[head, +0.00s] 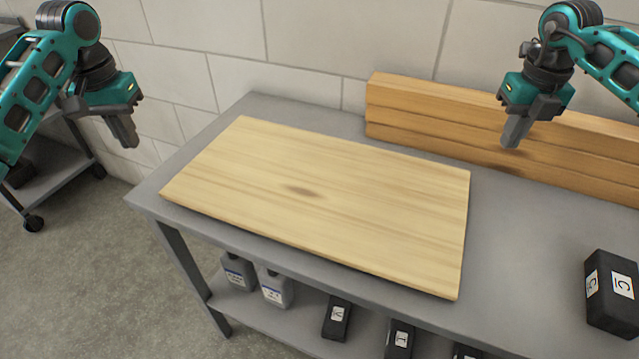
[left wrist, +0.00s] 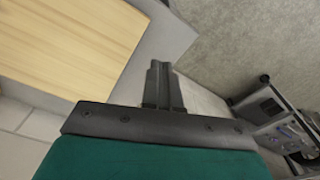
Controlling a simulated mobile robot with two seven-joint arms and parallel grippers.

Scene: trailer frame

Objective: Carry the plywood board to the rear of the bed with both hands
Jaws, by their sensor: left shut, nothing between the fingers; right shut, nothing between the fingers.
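The plywood board (head: 330,200) is a pale wooden sheet lying flat on a grey workbench (head: 530,270). It also shows at the upper left of the left wrist view (left wrist: 75,40). My left gripper (head: 130,140) is shut and empty, in the air left of the bench and apart from the board. Its shut fingers also show in the left wrist view (left wrist: 160,72). My right gripper (head: 512,140) is shut and empty, in the air above the back of the bench, right of the board. No trailer bed is in view.
Stacked timber beams (head: 400,105) stand along the back of the bench by the wall. A black box (head: 612,292) sits at the right. Bottles (head: 275,288) and dark boxes (head: 337,318) stand on the lower shelf. A cart (head: 60,170) is at the left.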

